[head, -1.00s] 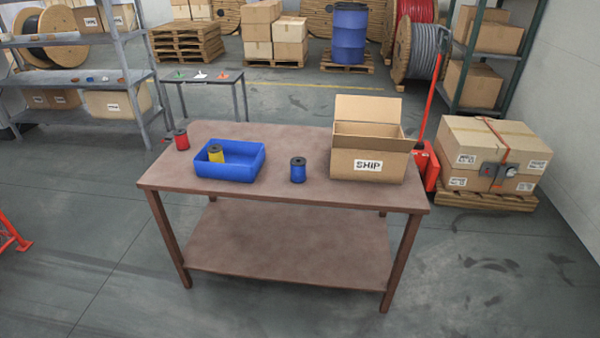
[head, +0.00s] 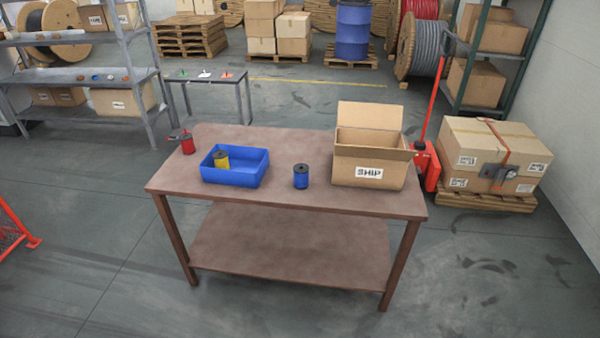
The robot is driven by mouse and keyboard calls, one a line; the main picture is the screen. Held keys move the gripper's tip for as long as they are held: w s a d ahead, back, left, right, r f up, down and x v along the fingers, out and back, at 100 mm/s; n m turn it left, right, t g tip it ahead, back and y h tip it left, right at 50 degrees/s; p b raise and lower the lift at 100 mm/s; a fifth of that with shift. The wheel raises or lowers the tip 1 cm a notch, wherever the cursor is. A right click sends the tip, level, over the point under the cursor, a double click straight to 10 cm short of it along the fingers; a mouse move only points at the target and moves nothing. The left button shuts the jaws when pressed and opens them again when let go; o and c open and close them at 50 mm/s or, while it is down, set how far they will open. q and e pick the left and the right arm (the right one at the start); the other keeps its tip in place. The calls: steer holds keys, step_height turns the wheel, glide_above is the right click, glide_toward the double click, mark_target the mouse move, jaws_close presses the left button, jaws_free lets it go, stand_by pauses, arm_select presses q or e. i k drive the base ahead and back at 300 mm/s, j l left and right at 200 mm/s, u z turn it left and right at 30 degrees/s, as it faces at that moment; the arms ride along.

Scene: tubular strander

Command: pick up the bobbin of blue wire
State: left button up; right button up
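The bobbin of blue wire (head: 301,177) stands upright on the brown table (head: 270,206), near the middle of its top, with black flanges. It stands apart between the blue bin on its left and the open cardboard box on its right. A bobbin of yellow wire (head: 222,160) is inside the blue bin (head: 236,178). A bobbin of red wire (head: 188,143) stands at the table's far left. Neither of my grippers is in view.
The open SHIP box (head: 369,172) takes up the table's right end. A red pallet jack (head: 428,165) and a pallet of boxes (head: 493,155) stand right of the table. Grey shelving (head: 75,77) is at the back left. The floor in front of the table is clear.

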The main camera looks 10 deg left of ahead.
mark_target(301, 171)
steer(key=i+j+u, duration=0.15)
steer(key=i+j, duration=0.2)
steer(key=i+j+u, duration=0.1)
steer(key=i+j, duration=0.15)
steer(key=i, duration=0.2)
